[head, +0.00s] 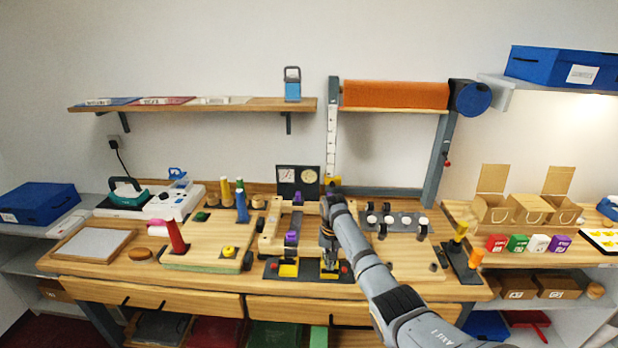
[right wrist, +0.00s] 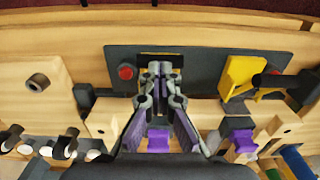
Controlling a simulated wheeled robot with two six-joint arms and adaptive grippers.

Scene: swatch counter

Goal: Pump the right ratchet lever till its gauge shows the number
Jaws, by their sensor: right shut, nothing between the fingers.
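A black plate (head: 309,277) at the front of the bench carries two yellow lever mounts with red buttons. The left yellow mount (right wrist: 240,76) stands clear in the right wrist view, with a dark bar beside it. The right yellow mount (head: 331,274) is mostly hidden by my right gripper (head: 329,262). In the right wrist view the right gripper (right wrist: 159,72) has its fingertips together over the black plate, with nothing between them; contact with the right lever cannot be told. Two round gauges sit on a dark panel (head: 298,191) at the back; their readings are too small to make out. My left gripper is not in view.
Purple blocks (head: 291,238) sit in wooden guides behind the plate. A grey rack of white-ended knobs (head: 396,220) stands to the right. A shelf (head: 195,104) hangs above.

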